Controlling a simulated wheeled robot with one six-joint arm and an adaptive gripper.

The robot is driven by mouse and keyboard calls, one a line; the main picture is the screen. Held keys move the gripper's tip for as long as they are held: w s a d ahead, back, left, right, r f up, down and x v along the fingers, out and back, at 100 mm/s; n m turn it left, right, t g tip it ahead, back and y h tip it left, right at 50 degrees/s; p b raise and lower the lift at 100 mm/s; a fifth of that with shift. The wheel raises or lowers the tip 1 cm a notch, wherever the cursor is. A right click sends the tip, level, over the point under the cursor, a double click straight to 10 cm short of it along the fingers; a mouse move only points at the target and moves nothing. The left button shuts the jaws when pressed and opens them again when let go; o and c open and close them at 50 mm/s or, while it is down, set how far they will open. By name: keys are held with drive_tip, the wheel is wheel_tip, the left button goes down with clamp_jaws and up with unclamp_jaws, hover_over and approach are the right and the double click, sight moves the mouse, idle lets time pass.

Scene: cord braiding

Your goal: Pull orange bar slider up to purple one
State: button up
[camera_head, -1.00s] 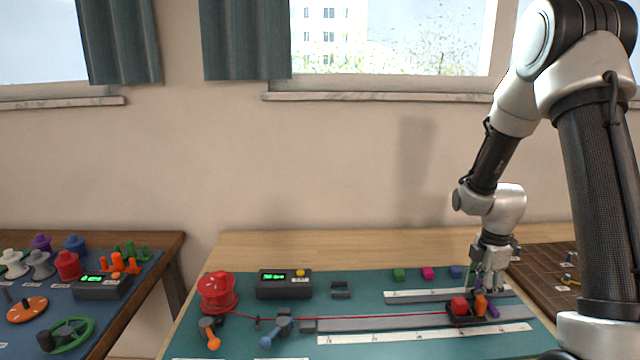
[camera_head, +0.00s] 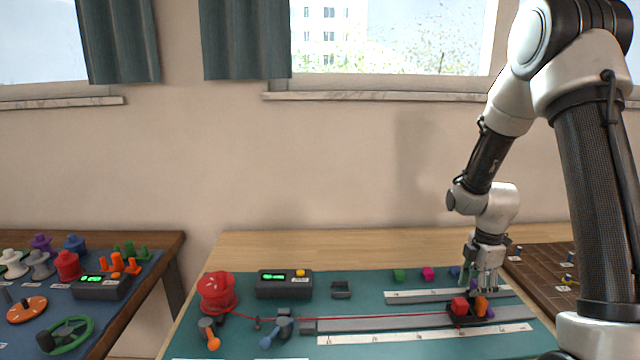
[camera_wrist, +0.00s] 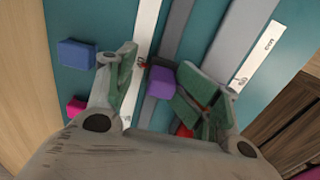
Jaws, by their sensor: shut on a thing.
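The orange bar slider (camera_head: 481,305) stands on the grey rail at the right of the mat, beside a red block (camera_head: 459,306) on a dark carriage.
A red cord (camera_head: 390,316) runs from the red spool (camera_head: 217,292) to the carriage. White rulers (camera_head: 425,333) lie along the grey rail (camera_head: 385,324). Green, pink and blue blocks (camera_head: 456,271) sit behind. A brown tray (camera_head: 545,262) stands at right.

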drive_tip(key=shift+w+r, duration=0.1)
drive_tip(key=shift+r, duration=3.4)
drive_tip(key=shift+s+m, duration=0.3)
drive_tip(key=shift+m, duration=0.6)
drive_tip(key=s+m, duration=0.2)
drive_tip(key=m, duration=0.1)
drive_tip(key=s+m+g, duration=0.1)
drive_tip(key=s+m, duration=0.2)
drive_tip(key=shift+a+r, duration=0.1)
drive_tip(key=shift+a, duration=0.1)
drive_tip(key=s+a+r+m+t, duration=0.1)
drive_tip(key=s+r+m+t, duration=0.1)
drive_tip(key=s+r+m, duration=0.3)
drive_tip(key=s+a+r+m+t, duration=0.2)
drive_tip(key=s+r+m, duration=0.3)
drive_tip(key=s+r, duration=0.8)
drive_tip(key=shift+s+r+m+t, duration=0.2)
drive_tip(key=shift+r+m+t, duration=0.1)
drive_tip(key=shift+r+t, duration=0.5)
